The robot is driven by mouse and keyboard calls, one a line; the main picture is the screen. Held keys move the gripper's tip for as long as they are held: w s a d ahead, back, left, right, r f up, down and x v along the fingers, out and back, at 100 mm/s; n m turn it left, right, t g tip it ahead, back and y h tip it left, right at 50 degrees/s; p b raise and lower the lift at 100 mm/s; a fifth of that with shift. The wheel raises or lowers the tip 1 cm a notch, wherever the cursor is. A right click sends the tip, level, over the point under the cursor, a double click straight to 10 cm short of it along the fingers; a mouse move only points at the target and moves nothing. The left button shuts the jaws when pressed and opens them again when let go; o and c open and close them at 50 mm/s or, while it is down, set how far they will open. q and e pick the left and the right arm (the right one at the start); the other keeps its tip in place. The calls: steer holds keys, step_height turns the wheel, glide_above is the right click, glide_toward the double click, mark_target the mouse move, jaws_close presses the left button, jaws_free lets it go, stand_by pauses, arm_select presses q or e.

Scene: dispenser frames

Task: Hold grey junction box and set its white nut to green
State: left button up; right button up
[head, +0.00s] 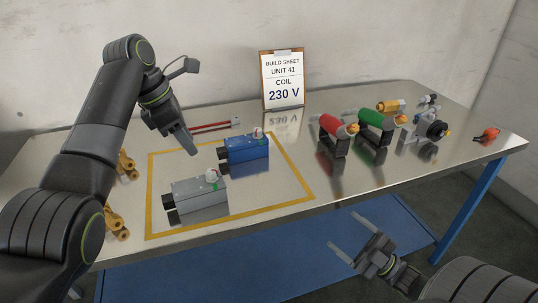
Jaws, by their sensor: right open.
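The grey junction box (200,199) lies on the table inside a yellow outline, with black fittings at its left end. Its white nut (211,175) sits on top near the right end; small coloured marks beside it are too small to read. My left gripper (190,150) is above and behind the grey box, pointing down and apart from it; its fingers overlap in the view, so its opening is unclear. My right gripper (334,231) is open and empty, in front of the table's front edge, away from the box.
A similar blue box (245,152) with a white nut stands just behind the grey one. Brass fittings (117,220) lie at left. Red (333,128) and green (372,120) cylinders stand at right. A build sheet (284,80) reads "COIL 230 V".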

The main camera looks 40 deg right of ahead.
mark_target(211, 191)
steer(key=s+a+r+n+g+y, duration=0.3)
steer(key=r+n+g+y, duration=0.55)
steer(key=n+g, duration=0.2)
steer(key=s+a+r+n+g+y, duration=0.3)
steer(key=r+n+g+y, duration=0.55)
steer(key=n, duration=0.25)
steer(key=w+a+r+n+t+h, duration=0.1)
steer(key=w+r+n+h, duration=0.35)
steer(key=w, duration=0.75)
steer(key=w+r+n+h, duration=0.4)
steer(key=w+r+n, duration=0.1)
steer(key=w, duration=0.7)
steer(key=w+f+n+h, duration=0.1)
steer(key=f+n, duration=0.1)
steer(key=f, duration=0.2)
steer(key=w+f+n+h, duration=0.2)
steer(key=f+n, duration=0.1)
steer(key=f, duration=0.1)
steer(key=w+a+f+n+h, duration=0.1)
steer(key=w+f+n+h, duration=0.1)
steer(key=f, duration=0.2)
steer(key=shift+w+f+g, duration=0.2)
steer(key=shift+w+g, duration=0.05)
steer(key=shift+g, duration=0.15)
steer(key=shift+a+f+n, duration=0.15)
steer(key=shift+f+n, duration=0.1)
steer(key=shift+n, duration=0.05)
steer(key=x, duration=1.6)
steer(key=shift+a+f, duration=0.15)
steer(key=shift+a, duration=0.2)
